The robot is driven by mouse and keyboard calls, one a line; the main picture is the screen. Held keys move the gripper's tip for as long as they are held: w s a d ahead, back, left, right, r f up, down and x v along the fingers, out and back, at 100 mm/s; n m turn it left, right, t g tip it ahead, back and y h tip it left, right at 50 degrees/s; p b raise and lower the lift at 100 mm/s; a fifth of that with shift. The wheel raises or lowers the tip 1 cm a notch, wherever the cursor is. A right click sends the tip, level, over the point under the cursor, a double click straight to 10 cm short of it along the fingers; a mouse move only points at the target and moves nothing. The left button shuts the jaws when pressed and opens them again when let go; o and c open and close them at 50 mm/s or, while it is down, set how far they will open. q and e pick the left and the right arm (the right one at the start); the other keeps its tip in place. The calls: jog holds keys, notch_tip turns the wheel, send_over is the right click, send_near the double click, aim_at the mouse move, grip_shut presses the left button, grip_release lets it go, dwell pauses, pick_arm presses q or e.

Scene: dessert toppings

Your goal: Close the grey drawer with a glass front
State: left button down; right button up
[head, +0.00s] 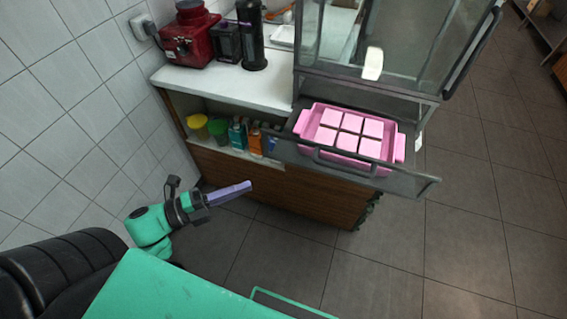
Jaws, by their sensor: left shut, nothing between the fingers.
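The grey drawer with a glass front (418,183) is pulled out from the counter, below the glass cabinet. A pink tray (398,148) with several pink square compartments stands in it. A dark bar handle runs along the drawer's front. My left gripper (248,186) is shut and empty, over the floor to the left of and apart from the drawer, its purple fingers pointing right. My right gripper is not in view.
A glass cabinet (385,40) stands above the drawer. The white counter (225,88) holds a red machine (188,38) and a black grinder (251,35). Several bottles and jars (219,130) sit on an open shelf. Tiled floor (470,240) is clear in front and right.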

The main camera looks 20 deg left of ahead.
pick_arm(q)
jog(key=p, duration=0.3)
send_near(298, 155)
jog(key=d, duration=0.4)
jog(key=w, duration=0.3)
jog(key=shift+w+d+r, duration=0.1)
jog(key=shift+w, duration=0.45)
